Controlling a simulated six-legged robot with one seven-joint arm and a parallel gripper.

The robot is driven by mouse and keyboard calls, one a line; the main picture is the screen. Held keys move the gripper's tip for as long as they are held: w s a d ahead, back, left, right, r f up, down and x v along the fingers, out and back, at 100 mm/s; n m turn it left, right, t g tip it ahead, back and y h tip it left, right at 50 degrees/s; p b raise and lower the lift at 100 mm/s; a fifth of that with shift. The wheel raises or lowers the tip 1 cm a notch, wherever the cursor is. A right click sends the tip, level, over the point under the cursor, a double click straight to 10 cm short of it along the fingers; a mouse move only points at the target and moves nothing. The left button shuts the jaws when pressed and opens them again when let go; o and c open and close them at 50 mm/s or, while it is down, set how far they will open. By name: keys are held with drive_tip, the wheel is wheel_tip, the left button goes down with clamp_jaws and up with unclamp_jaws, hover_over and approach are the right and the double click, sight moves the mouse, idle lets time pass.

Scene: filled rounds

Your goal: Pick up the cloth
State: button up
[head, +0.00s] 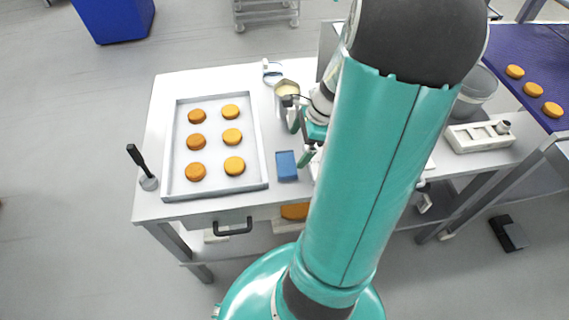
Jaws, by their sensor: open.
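A folded blue cloth (286,167) lies flat on the white table, just right of the baking tray (265,165). My gripper (298,140) is open, with its two teal fingertips just above and right of the cloth in the picture. The lower fingertip is close to the cloth's right edge; I cannot tell its height or whether it touches. My arm hides the table to the right of the gripper.
A cup with pale filling (287,90) stands beside the upper finger. Several golden rounds (232,137) sit in the tray. A purple conveyor (543,68) with rounds runs at right.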

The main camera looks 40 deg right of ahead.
sight(287, 162)
drive_tip(key=x, duration=0.8)
drive_tip(key=shift+d, duration=0.1)
drive_tip(key=shift+s, duration=0.1)
drive_tip(key=c, duration=0.8)
drive_tip(key=shift+r, duration=0.4)
wheel_tip(287, 162, up, 2)
drive_tip(key=shift+r, duration=0.2)
drive_tip(key=s+d+r, duration=0.2)
drive_tip(key=s+r, duration=0.7)
drive_tip(key=s, duration=0.4)
drive_tip(key=shift+s+d+r, duration=0.25)
drive_tip(key=shift+s+r, duration=0.15)
